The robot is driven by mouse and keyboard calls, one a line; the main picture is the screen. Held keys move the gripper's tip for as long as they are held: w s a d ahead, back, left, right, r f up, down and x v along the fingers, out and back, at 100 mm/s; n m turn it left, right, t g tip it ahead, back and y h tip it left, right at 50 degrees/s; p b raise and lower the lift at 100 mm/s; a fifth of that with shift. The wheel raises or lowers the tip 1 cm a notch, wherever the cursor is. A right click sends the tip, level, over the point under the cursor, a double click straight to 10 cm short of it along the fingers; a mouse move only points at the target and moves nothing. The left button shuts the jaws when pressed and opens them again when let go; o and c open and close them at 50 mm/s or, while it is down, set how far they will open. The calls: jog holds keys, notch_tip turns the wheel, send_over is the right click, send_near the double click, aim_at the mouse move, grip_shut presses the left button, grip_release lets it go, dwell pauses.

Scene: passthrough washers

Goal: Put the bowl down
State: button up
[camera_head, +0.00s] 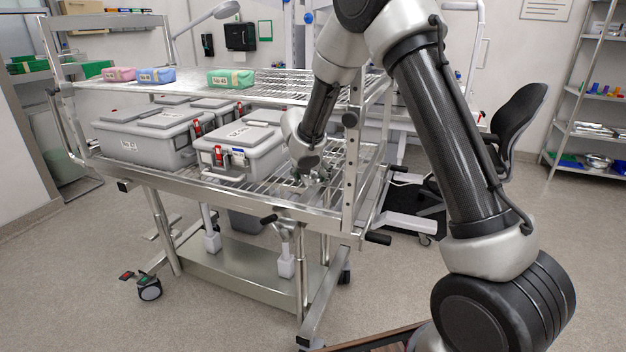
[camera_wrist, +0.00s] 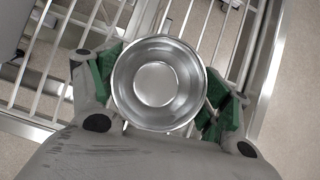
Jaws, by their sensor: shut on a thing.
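A shiny round metal bowl (camera_wrist: 157,84) sits between the green-padded fingers of my gripper (camera_wrist: 160,92) in the wrist view. The bowl's open side faces the camera and it looks empty. The fingers press on its left and right sides. Below it are the bars of a wire rack shelf (camera_wrist: 44,62). I cannot tell whether the bowl touches the bars. In the head view my gripper (camera_head: 312,172) is low over the right end of the cart's lower wire shelf (camera_head: 275,190). The bowl is hard to make out there.
Grey lidded boxes (camera_head: 240,150) stand on the lower shelf just left of my gripper. The upper shelf (camera_head: 190,90) carries pink, blue and green packs. A cart post (camera_head: 351,170) rises close on the right. A black chair (camera_head: 515,120) stands behind.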

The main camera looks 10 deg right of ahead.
jog(key=shift+w+d+f, duration=0.1)
jog(key=shift+w+f, duration=0.15)
jog(key=shift+f, duration=0.55)
jog(key=o, duration=1)
jog(key=shift+f, duration=0.1)
jog(key=shift+o, duration=0.2)
jog(key=shift+r, duration=0.3)
jog(key=v, duration=1.1)
jog(key=shift+s+r, duration=0.2)
jog(key=shift+r, duration=0.05)
